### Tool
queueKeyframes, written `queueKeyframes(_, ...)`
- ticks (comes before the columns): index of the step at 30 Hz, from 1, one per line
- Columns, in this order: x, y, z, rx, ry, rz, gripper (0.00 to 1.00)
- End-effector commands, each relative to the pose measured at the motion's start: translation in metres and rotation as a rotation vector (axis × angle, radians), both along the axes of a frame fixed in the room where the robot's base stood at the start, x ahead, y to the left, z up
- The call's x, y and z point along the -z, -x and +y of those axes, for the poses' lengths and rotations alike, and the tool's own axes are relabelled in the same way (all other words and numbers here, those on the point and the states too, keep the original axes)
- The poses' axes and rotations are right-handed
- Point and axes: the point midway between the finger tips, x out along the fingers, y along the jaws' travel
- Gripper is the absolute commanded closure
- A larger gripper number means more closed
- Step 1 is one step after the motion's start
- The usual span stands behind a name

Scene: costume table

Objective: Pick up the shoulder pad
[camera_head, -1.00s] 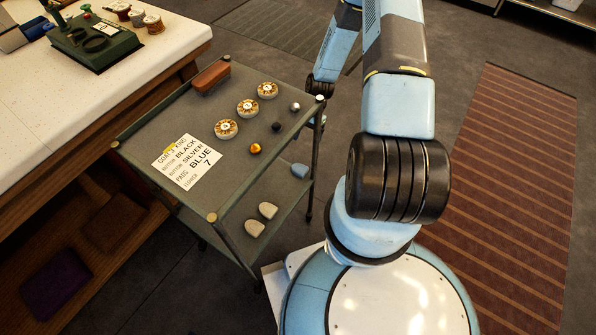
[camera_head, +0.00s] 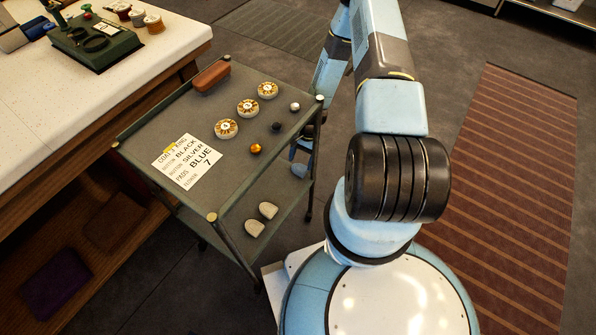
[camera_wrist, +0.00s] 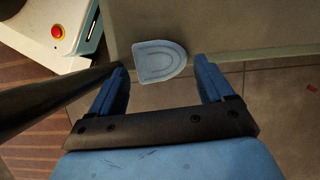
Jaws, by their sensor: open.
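A light blue-grey, rounded shoulder pad (camera_wrist: 158,60) lies on the lower shelf of the cart, near its edge, in the wrist view. My gripper (camera_wrist: 161,66) is open, with one blue finger on each side of the pad's near end. The fingers appear apart from the pad, and nothing is between them in grip. Two beige shoulder pads (camera_head: 261,219) lie farther forward on the lower shelf.
The cart's top shelf (camera_head: 215,107) holds a brown block, several round button-like discs, three small balls and a card (camera_head: 187,161) reading BLACK, SILVER, BLUE, 7. A dark cart post (camera_wrist: 45,103) runs close to my left finger. A white table (camera_head: 60,120) stands at left.

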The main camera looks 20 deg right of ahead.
Motion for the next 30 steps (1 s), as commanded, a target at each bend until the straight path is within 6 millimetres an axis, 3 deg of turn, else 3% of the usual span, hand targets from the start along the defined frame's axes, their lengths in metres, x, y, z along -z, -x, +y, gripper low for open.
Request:
queueKeyframes(6,0.026,0.007,0.008,-0.001,-0.001,0.002,0.19)
queueKeyframes(15,0.030,0.008,0.009,0.001,-0.001,0.001,0.20)
queueKeyframes(26,0.030,0.008,0.009,0.001,-0.001,0.001,0.55)
queueKeyframes(30,0.030,0.008,0.009,0.001,-0.001,0.001,0.56)
